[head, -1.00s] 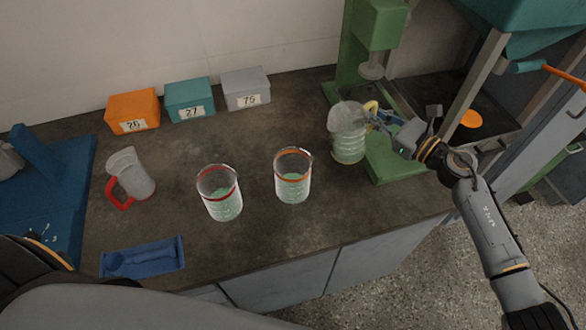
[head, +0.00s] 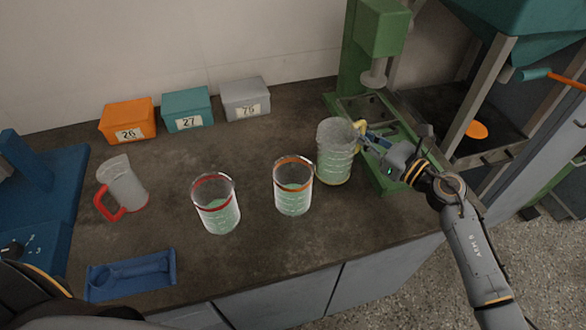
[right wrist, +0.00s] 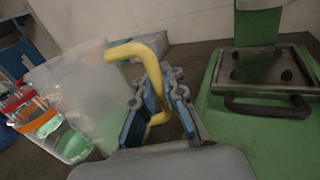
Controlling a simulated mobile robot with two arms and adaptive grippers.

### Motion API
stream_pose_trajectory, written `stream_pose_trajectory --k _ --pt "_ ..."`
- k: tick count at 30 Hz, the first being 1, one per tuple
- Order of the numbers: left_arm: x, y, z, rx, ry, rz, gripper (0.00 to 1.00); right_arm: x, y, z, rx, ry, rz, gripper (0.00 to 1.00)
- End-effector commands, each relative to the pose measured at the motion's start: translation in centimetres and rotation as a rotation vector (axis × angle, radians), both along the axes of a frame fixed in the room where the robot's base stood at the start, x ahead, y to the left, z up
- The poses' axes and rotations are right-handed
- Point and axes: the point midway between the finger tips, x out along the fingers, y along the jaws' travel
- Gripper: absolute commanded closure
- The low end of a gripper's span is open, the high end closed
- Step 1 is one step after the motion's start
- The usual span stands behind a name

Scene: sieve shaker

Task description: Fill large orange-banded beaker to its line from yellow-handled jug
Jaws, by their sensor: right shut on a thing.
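The orange-banded beaker (head: 293,187) stands upright on the dark bench and holds green liquid in its lower part. It also shows in the right wrist view (right wrist: 70,140). The yellow-handled jug (head: 335,155) is close to its right, nearly upright, with pale green contents. Whether the jug touches the bench is unclear. My right gripper (head: 368,138) is shut on the jug's yellow handle (right wrist: 150,75), which runs between the blue fingers in the right wrist view. My left gripper is not in view; only a dark part of my body shows at lower left.
A red-banded beaker (head: 216,204) with green liquid stands left. A red-handled jug (head: 122,188) and a blue tray (head: 130,277) are farther left. Orange (head: 128,121), teal (head: 187,109) and grey (head: 245,99) boxes line the back. A green machine (head: 385,165) stands right.

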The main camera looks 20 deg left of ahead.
Motion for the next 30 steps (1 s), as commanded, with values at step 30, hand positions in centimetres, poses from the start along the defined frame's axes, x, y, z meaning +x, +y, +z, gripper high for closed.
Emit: stream_pose_trajectory --k 30 --pt "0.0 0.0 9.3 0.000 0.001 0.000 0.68 -2.9 2.2 8.5 -0.268 -0.365 -0.001 1.00"
